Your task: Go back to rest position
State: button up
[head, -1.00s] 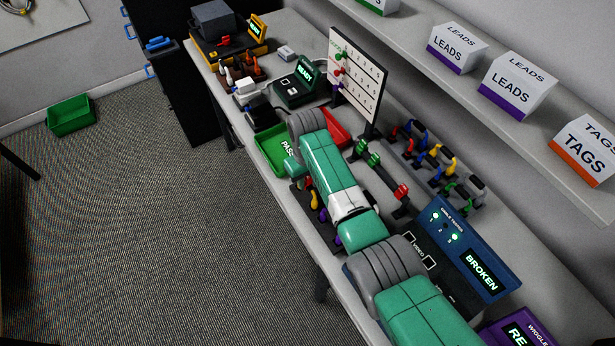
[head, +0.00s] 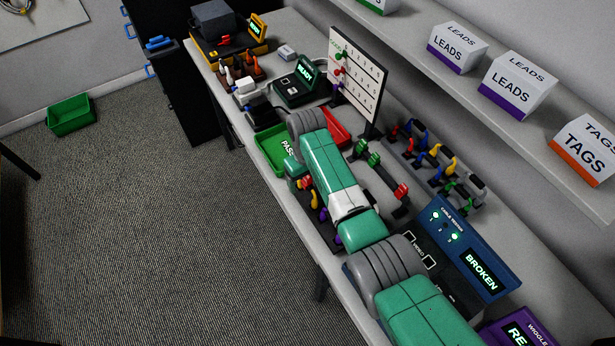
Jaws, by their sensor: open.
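My teal and grey arm reaches from the bottom right up along the bench (head: 285,207) and bends over at a grey wrist section beside the green PASS bin. A small teal wrist part shows just left of the forearm, above a row of coloured cable ends (head: 314,199) at the bench's front edge. The fingers of my gripper are hidden behind the arm, and nothing held shows.
The green PASS bin (head: 270,152) and a red bin (head: 338,128) flank the wrist. A white board (head: 357,82), a cable rack (head: 430,155) and a blue tester (head: 465,248) reading BROKEN stand behind. A shelf (head: 480,85) overhangs the back. Open floor (head: 150,240) lies left.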

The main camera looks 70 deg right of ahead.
jog(key=shift+r+p, duration=3.85)
jog(key=shift+r, duration=0.25)
jog(key=shift+f, duration=0.1)
